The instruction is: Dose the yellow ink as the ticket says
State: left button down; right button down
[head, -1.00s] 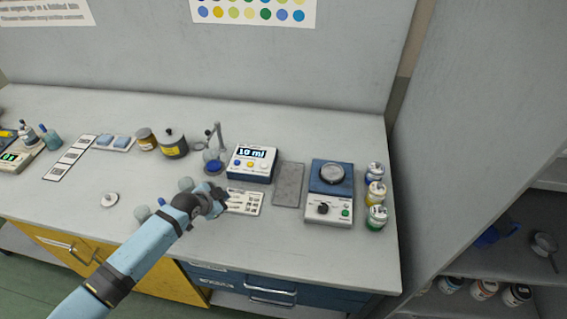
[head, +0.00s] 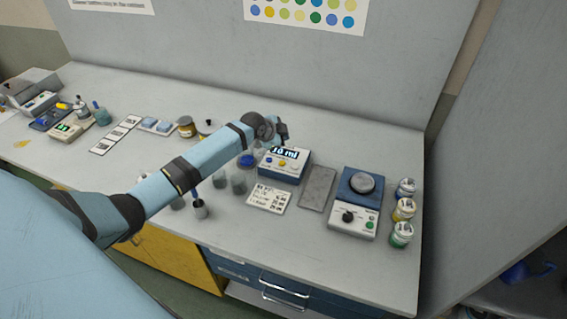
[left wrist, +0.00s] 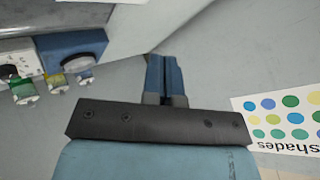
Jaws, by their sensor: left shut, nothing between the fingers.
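The blue-and-white dosing unit (head: 283,167) stands on the bench with its display reading "10 ml" and coloured buttons on its front, one yellow. A printed white ticket card (head: 268,197) lies in front of it; its text is too small to read surely. A jar with a yellow label (head: 403,210) stands between a blue and a green one at the right. My left gripper (head: 285,143) is shut and empty, in front of the unit's display in the picture; touching cannot be told. In the left wrist view its fingers (left wrist: 164,78) are together. My right gripper is out of view.
A blue device with a dark dish (head: 362,184) stands at the right, beside a grey pad (head: 317,188). The bench's front right is clear.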

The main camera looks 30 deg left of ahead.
pick_arm(q)
jog(key=shift+f, duration=0.15)
jog(key=b, duration=0.7)
send_over(282, 164)
notch_tip(282, 164, down, 8)
jog(key=shift+w+r, duration=0.1)
jog(key=shift+w, duration=0.05)
jog(key=shift+f, duration=0.4)
dwell(1.1)
jog(key=shift+f, duration=0.4)
